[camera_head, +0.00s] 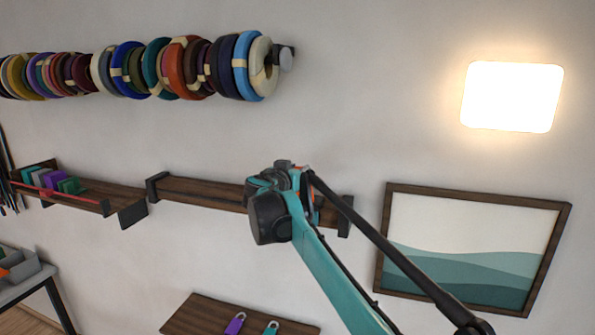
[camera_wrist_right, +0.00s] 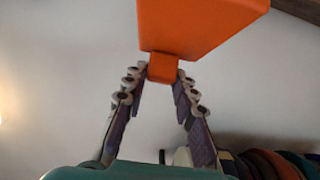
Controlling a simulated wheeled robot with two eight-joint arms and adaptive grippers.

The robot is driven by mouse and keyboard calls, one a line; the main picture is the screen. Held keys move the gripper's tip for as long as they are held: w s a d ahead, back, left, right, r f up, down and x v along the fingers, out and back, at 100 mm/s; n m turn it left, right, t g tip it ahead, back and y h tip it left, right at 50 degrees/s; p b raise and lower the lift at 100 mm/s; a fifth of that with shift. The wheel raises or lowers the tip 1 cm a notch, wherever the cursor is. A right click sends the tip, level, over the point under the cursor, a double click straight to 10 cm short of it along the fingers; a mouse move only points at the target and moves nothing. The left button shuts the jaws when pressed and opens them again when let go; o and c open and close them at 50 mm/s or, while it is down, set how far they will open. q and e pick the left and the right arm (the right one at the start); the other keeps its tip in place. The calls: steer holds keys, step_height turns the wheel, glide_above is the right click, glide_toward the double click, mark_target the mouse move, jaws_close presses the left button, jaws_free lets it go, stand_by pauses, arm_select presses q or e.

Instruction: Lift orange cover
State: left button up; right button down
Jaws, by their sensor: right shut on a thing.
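The orange cover (camera_wrist_right: 200,25) is a block with a small tab at its lower end, at the top of the right wrist view. My right gripper (camera_wrist_right: 163,74) is shut on the tab, with a fingertip on each side of it. The cover's top runs out of that view. In the head view my right arm reaches up in front of the wall shelf, and its wrist hides most of the gripper and the cover. My left gripper is in neither view.
A dark wooden wall shelf (camera_head: 205,192) is partly behind my right arm. Coloured cord rings (camera_head: 128,70) hang on a rod above. A framed picture (camera_head: 565,235) and a lit panel (camera_head: 512,97) are at right. A grey tray (camera_head: 22,268) stands lower left.

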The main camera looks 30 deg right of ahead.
steer(key=shift+r, duration=0.25)
steer(key=c, duration=1.3)
jaws_free()
steer(key=shift+c, duration=0.2)
steer(key=shift+o, duration=0.7)
steer(key=shift+w+f, duration=0.1)
steer(key=shift+f, duration=0.05)
steer(key=v, duration=1.2)
steer(key=shift+d, duration=0.1)
